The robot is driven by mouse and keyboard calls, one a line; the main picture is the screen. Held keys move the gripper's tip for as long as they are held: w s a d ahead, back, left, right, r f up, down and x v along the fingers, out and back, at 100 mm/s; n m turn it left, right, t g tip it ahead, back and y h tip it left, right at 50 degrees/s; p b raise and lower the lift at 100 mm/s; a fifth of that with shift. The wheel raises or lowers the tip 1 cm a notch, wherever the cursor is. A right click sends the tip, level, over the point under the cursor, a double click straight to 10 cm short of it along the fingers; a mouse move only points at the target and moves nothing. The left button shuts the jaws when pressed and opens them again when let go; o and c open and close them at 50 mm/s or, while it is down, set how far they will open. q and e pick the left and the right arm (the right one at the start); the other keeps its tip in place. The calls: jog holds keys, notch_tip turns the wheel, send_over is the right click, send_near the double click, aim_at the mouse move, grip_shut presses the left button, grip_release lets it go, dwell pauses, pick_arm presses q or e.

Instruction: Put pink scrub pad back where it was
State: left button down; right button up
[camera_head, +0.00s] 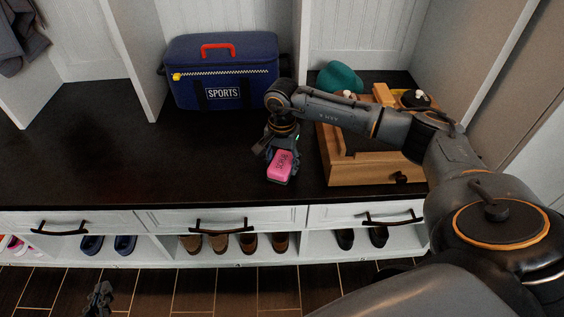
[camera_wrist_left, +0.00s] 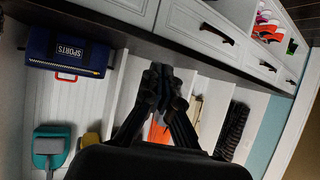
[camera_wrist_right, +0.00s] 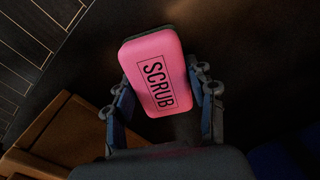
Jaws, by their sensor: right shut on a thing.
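The pink scrub pad (camera_head: 281,168) has a dark backing and shows the word SCRUB in the right wrist view (camera_wrist_right: 158,75). My right gripper (camera_head: 280,152) is shut on it, with a finger on either side. The pad is over the dark bench top (camera_head: 130,165), near its front edge and left of the wooden box. I cannot tell whether it touches the bench. My left gripper (camera_head: 99,298) is low at the left, in front of the bench and over the floor. Its fingertips are together and empty in the left wrist view (camera_wrist_left: 162,80).
A wooden box (camera_head: 370,174) with a small drawer knob stands right of the pad. A teal item (camera_head: 340,78) is behind it, partly hidden by my right arm. A blue SPORTS bag (camera_head: 223,72) stands at the back. The bench's left part is clear. Shoes (camera_head: 220,242) sit below the drawers.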

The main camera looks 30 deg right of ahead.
jog(key=o, duration=1.1)
